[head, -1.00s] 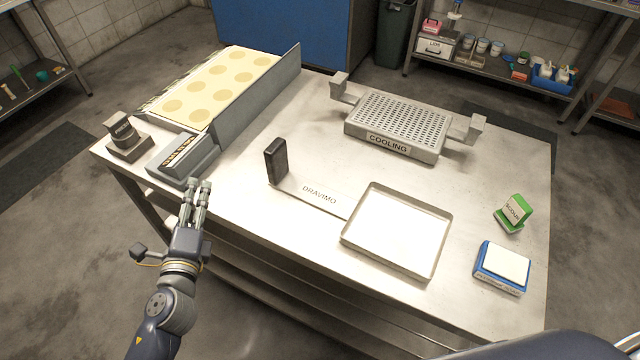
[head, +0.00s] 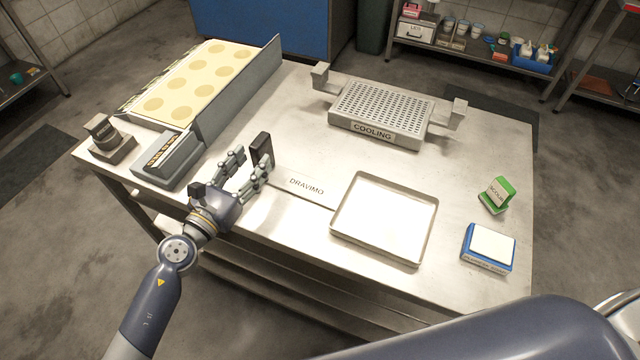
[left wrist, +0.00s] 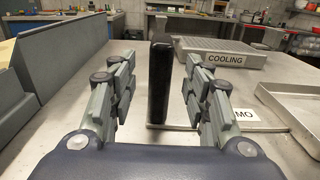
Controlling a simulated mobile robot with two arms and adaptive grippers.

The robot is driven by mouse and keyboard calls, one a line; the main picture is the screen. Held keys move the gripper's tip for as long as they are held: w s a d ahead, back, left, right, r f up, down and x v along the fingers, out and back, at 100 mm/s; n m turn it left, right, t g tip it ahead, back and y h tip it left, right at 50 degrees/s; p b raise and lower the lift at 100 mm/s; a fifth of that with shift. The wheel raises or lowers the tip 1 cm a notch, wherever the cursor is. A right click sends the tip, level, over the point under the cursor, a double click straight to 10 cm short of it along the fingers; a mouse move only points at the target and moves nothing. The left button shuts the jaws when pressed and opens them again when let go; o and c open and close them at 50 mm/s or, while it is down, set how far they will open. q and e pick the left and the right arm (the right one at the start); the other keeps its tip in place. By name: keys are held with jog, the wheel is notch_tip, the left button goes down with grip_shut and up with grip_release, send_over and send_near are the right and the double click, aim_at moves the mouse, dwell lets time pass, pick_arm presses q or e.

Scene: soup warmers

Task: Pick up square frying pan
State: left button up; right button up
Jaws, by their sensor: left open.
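The square frying pan (head: 384,259) lies on the steel table, with a shallow square tray body and a flat handle strip marked DRAVIMO (head: 306,187). Its upright black grip (head: 261,150) stands at the left end of the strip. My left gripper (head: 251,168) is open, with its fingers close to the black grip. In the left wrist view the black grip (left wrist: 159,82) stands upright between the two open fingers, with gaps on both sides. Part of the pan body (left wrist: 296,108) shows at the right edge there. My right gripper is not in view.
A cooling rack (head: 382,112) stands behind the pan. A griddle with pale rounds (head: 196,80) and its grey side wall are at left, beside a dark press-like item (head: 109,140). A green scourer box (head: 496,196) and a blue-based pad (head: 488,248) lie at right.

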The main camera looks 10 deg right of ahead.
aim_at(261, 148)
pick_arm(q)
jog(key=x, duration=0.4)
jog(key=shift+w+d+r, duration=0.15)
jog(key=shift+r, duration=0.1)
jog(key=shift+w+d+f, duration=0.1)
jog(key=shift+w+d, duration=0.1)
jog(key=shift+w, duration=0.1)
grip_shut()
